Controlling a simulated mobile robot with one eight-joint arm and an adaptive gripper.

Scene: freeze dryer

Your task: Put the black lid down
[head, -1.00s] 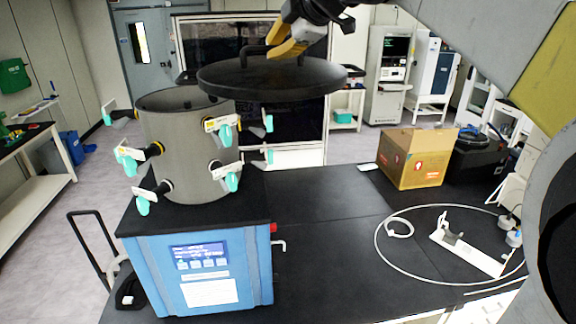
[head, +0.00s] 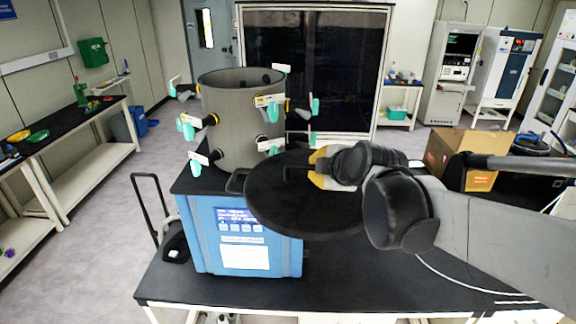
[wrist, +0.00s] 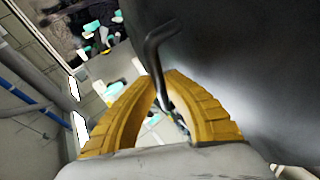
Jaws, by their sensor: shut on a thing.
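The round black lid (head: 300,212) is held in the air, tilted, in front of the blue freeze dryer (head: 240,237) and over the black bench top. My gripper (head: 318,168) has yellow fingers and is shut on the lid's handle. In the wrist view the dark lid (wrist: 235,60) fills the right side, and the bent handle (wrist: 155,55) runs down between the yellow fingers (wrist: 163,95). The grey cylinder chamber (head: 232,125) on the dryer is open at the top.
Valves with teal handles (head: 273,103) stick out around the chamber. A cardboard box (head: 455,150) stands on the bench at right, partly behind my arm. A black cart handle (head: 150,205) stands left of the dryer. Bare bench (head: 350,275) shows at the front.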

